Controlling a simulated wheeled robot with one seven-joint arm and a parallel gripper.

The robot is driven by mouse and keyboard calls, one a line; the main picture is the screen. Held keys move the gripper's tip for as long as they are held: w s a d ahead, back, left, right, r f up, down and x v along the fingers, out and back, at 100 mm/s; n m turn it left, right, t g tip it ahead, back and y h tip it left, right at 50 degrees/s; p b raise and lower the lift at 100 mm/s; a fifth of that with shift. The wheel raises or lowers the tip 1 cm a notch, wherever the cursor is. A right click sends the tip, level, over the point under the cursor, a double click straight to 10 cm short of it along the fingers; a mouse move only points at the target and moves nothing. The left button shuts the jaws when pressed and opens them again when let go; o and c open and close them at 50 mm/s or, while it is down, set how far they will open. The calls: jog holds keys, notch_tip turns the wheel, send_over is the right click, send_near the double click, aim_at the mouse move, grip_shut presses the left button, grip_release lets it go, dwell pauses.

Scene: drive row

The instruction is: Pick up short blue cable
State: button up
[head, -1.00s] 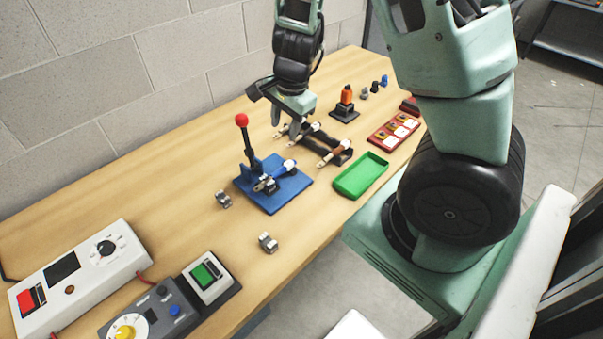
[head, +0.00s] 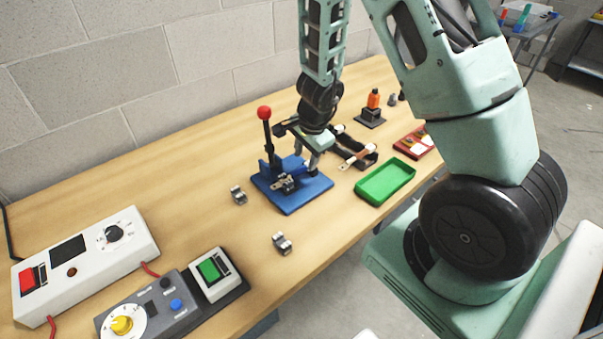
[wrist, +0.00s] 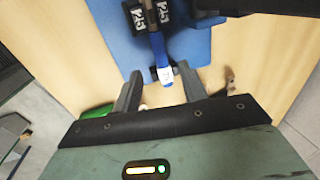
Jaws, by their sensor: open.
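The short blue cable (wrist: 155,48) lies at the blue press in the wrist view, one end at the press's dark dies and the other, with a pale band, pointing toward my gripper. In the head view the cable is mostly hidden by my gripper (head: 309,158). The blue press (head: 292,193) has an upright lever with a red knob. My gripper is open; in the wrist view its fingers (wrist: 160,82) stand on either side of the cable's banded end. I cannot tell whether they touch it.
A dark rack with brown-ended cables (head: 358,154) is just right of the press. A green tray (head: 385,183) sits near the front edge. Small metal clips (head: 282,243) lie on the table, and control boxes (head: 90,255) stand at the left.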

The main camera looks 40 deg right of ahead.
aim_at(302, 168)
jog(key=f, duration=0.2)
jog(key=w+f+b, duration=0.1)
jog(key=f, duration=0.1)
jog(key=shift+a, duration=0.1)
grip_shut()
jog(key=shift+r, duration=0.1)
